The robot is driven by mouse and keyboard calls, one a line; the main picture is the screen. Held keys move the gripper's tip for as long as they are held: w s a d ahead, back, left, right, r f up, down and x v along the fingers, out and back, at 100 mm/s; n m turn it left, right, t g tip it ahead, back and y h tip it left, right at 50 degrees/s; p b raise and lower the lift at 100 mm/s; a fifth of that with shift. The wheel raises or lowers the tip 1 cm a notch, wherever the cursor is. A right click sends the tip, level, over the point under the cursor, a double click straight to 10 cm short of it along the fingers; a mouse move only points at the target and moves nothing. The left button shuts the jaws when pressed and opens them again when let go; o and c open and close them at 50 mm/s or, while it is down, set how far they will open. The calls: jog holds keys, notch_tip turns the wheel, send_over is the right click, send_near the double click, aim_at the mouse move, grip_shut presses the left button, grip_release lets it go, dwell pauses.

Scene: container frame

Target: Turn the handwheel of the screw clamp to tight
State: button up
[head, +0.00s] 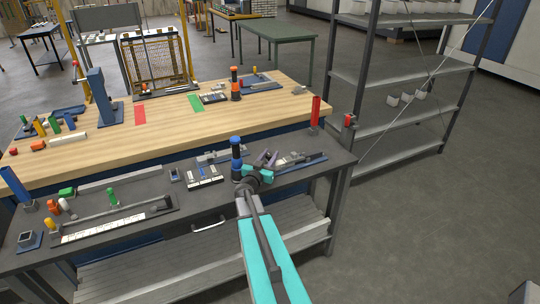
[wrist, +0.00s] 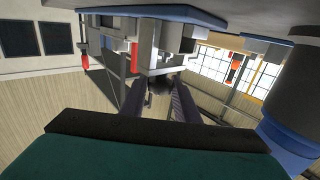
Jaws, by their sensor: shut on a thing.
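The screw clamp (head: 300,159) sits on a blue base plate on the dark front bench, just right of my gripper (head: 264,164). In the wrist view, which is upside down, its grey blocks (wrist: 165,40) hang from the blue plate at the top. My gripper (wrist: 160,84) reaches in with both dark fingers closed on the small dark handwheel (wrist: 160,81) at the end of the clamp. The fingers hide most of the wheel. Its turn position cannot be read.
A blue-topped black post (head: 236,150) stands close left of my gripper. A white-striped block (head: 204,175) lies farther left. A red cylinder (head: 315,112) stands at the bench's right rear. A wooden table (head: 170,125) is behind; a grey shelf rack (head: 400,75) is at the right.

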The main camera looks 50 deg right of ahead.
dwell(0.3)
jog(key=o, duration=1)
jog(key=shift+o, duration=0.2)
jog(key=shift+s+a, duration=0.1)
jog(key=shift+a, duration=0.1)
jog(key=shift+b+v, duration=1.85)
jog(key=shift+v, duration=4.85)
